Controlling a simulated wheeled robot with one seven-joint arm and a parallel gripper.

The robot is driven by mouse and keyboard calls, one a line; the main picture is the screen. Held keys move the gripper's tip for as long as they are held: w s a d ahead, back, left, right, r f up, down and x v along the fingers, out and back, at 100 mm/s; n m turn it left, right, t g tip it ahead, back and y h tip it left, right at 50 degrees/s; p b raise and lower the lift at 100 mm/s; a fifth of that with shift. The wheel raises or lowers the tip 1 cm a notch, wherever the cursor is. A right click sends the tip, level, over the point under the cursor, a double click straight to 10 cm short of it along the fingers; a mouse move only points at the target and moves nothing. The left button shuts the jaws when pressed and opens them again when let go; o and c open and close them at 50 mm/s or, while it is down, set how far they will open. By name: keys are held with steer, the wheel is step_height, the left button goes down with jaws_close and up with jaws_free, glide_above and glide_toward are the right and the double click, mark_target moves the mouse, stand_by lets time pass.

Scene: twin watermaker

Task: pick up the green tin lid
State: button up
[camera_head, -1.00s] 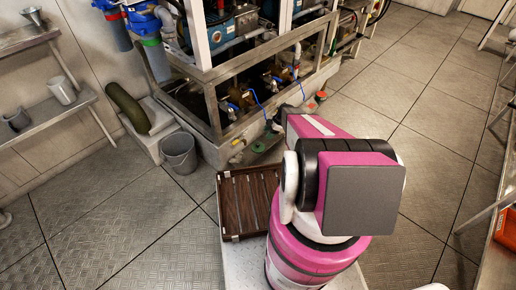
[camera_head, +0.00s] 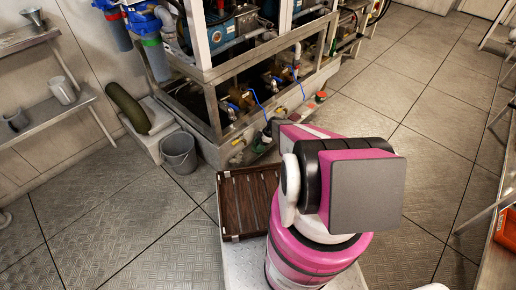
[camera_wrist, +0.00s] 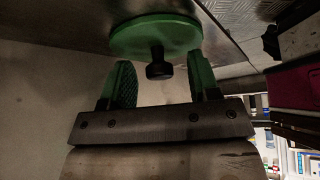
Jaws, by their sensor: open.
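The green tin lid (camera_wrist: 155,36) is a round green disc with a dark knob, at the top of the wrist view. My gripper (camera_wrist: 160,66) has its two green-padded fingers apart, one on each side of the knob in the picture. The fingertips are close to the lid; I cannot tell whether they touch anything. In the head view, the lid (camera_head: 260,147) is a small green patch low by the machine frame's base, partly hidden by my gripper and arm.
The machine frame (camera_head: 214,122) with pipes and blue hoses stands right behind the lid. A grey bucket (camera_head: 180,155) is to the left. A brown slatted tray (camera_head: 235,205) lies nearer. Open tiled floor (camera_head: 110,215) spreads left.

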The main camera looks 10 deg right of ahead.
steer(key=c, duration=1)
steer(key=shift+r, duration=0.1)
